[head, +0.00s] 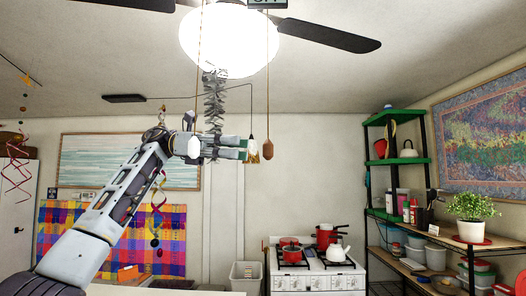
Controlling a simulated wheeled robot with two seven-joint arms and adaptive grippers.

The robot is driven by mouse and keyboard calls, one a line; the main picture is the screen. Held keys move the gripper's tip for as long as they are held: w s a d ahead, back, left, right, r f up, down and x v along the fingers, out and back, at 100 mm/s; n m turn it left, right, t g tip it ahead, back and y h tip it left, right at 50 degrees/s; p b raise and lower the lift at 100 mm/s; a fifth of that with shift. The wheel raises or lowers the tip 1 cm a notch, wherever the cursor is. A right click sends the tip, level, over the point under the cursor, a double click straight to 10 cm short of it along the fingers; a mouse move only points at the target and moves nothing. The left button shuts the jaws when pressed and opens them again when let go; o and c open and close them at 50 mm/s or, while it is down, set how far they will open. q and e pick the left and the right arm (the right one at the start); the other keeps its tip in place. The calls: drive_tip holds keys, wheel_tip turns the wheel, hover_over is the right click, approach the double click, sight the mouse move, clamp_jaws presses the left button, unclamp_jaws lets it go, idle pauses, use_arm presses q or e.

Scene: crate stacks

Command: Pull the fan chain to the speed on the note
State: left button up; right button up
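The ceiling fan (345,35) with its lit white globe (228,42) is at the top of the head view. Several pulls hang below it: a white one (194,147), a brown wooden one (268,150) on a long chain, and a tassel (253,152) with a pale top. A dark sign (267,3) by the globe is cut by the top edge; its lettering is partly lost. My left gripper (243,149) points right, fingers apart, with its tips just left of the tassel; contact cannot be told. My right gripper is out of view. I cannot make out a speed note.
A grey tinsel garland (214,95) hangs down to my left gripper. A white stove (315,278) with red pots, a green-topped shelf rack (400,161) and a wooden shelf (455,240) with a plant (470,206) are lower right. A small card (433,229) stands on that shelf, unreadable.

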sight(268, 150)
use_arm(q)
drive_tip(key=x, duration=0.7)
drive_tip(key=shift+d, duration=0.2)
idle(0.4)
drive_tip(key=c, duration=0.6)
